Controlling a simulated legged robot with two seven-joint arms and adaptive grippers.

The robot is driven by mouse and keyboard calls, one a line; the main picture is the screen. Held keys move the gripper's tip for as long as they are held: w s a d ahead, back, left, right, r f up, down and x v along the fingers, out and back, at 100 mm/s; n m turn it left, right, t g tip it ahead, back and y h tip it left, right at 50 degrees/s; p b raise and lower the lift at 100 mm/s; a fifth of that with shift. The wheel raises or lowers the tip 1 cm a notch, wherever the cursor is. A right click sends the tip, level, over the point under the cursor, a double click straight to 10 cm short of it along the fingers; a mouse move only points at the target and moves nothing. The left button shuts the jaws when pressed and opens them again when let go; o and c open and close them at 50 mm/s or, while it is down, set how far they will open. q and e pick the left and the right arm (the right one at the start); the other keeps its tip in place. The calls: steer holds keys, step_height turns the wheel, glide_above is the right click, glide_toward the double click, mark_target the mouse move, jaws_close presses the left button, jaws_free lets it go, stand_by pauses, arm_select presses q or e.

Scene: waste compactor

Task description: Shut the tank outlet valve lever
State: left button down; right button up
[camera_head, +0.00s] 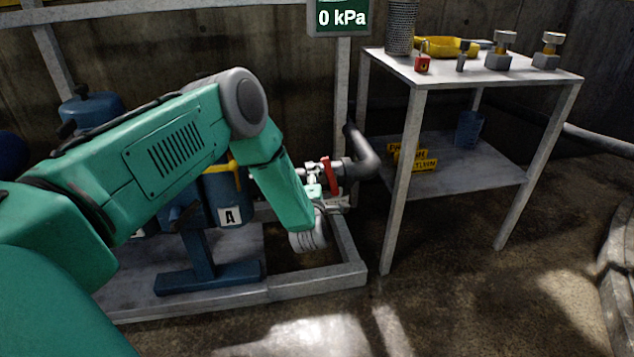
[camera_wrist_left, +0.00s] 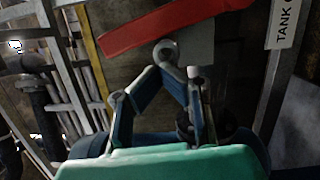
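The red valve lever (camera_head: 331,175) stands roughly upright on the outlet pipe fitting, right of my left wrist in the head view. In the left wrist view the red lever (camera_wrist_left: 170,27) runs slantwise across the top, beyond the fingers. My left gripper (camera_wrist_left: 166,75) points at the valve, its blue finger links drawn together with nothing seen between the tips. The tips are close to the lever's lower edge; I cannot tell whether they touch it. In the head view my left forearm and wrist hide most of the gripper. My right gripper is not in view.
A grey pipe (camera_head: 364,160) bends up behind the valve. A metal table (camera_head: 480,78) with small items stands to the right. A blue tank (camera_head: 226,195) marked A is left of my wrist, inside a low metal frame (camera_head: 352,262). A gauge sign (camera_head: 340,17) reads 0 kPa.

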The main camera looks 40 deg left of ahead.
arm_select(q)
steer(key=s+d+f+n+p, duration=0.15)
steer(key=s+d+p, duration=0.3)
steer(key=s, duration=0.55)
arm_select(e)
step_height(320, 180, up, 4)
arm_select(q)
steer(key=shift+n, duration=0.25)
steer(key=w+a+b, duration=0.1)
steer(key=w, duration=0.2)
steer(key=w+a+r+b, duration=0.1)
steer(key=w, duration=0.3)
steer(key=w+a+b, duration=0.1)
steer(key=w, duration=0.3)
steer(key=shift+w+r+b, duration=0.15)
steer(key=shift+r+b, duration=0.15)
steer(key=shift+r, duration=0.1)
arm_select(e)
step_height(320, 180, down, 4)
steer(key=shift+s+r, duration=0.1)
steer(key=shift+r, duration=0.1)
arm_select(q)
steer(key=shift+a, duration=0.1)
